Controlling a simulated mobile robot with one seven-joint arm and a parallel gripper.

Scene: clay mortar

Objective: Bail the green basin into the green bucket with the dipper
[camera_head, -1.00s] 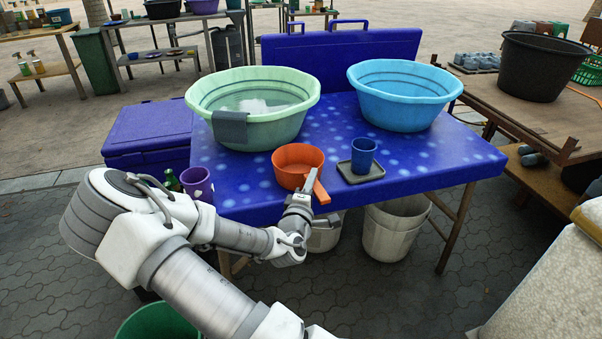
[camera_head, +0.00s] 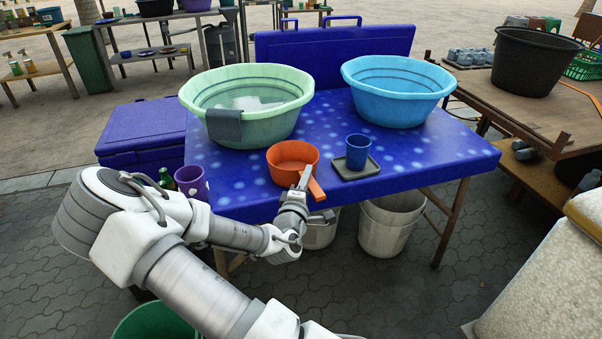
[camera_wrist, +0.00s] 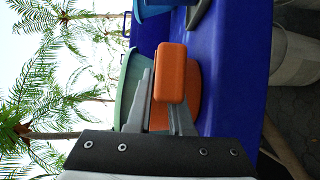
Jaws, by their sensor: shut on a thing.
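The orange dipper (camera_head: 292,158) is at the front edge of the blue table, its handle pointing toward me. My gripper (camera_head: 303,183) is shut on the dipper's handle; in the wrist view the handle's end (camera_wrist: 172,72) shows between the two fingers. I cannot tell whether the dipper touches the table. The pale green basin (camera_head: 246,124) stands at the back left of the table with water in it and a grey cloth (camera_head: 224,127) over its front rim. The green bucket (camera_head: 157,319) is on the ground at the bottom, partly hidden by my arm.
A light blue basin (camera_head: 398,92) stands at the back right of the table (camera_head: 330,120). A blue cup (camera_head: 358,150) on a dark tray (camera_head: 369,170) is right of the dipper. A purple cup (camera_head: 191,181) and green bottle (camera_head: 166,178) are at the left. White buckets (camera_head: 387,228) stand below.

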